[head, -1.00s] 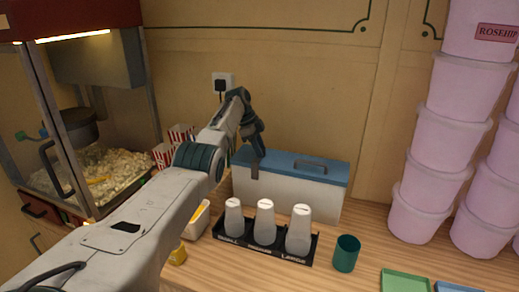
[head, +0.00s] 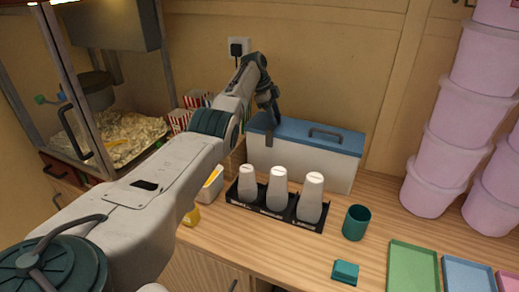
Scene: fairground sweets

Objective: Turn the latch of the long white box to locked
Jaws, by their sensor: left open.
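The long white box (head: 300,168) stands on the wooden counter against the back wall, with a blue lid (head: 318,137) and a dark handle on top. A dark upright piece (head: 269,138) shows at the left part of its front, just under my gripper; I cannot tell if it is the latch or which way it is turned. My left gripper (head: 272,115) is above the box's left front edge, pointing down, and is open. Whether it touches the box cannot be told. My right gripper is not in view.
A black rack (head: 275,213) with three white-grey bottles stands in front of the box. A green cup (head: 356,222), a teal block (head: 345,272) and a green tray (head: 412,268) are to its right. Stacked pink tubs (head: 445,150) stand at right; a popcorn machine (head: 115,140) stands at left.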

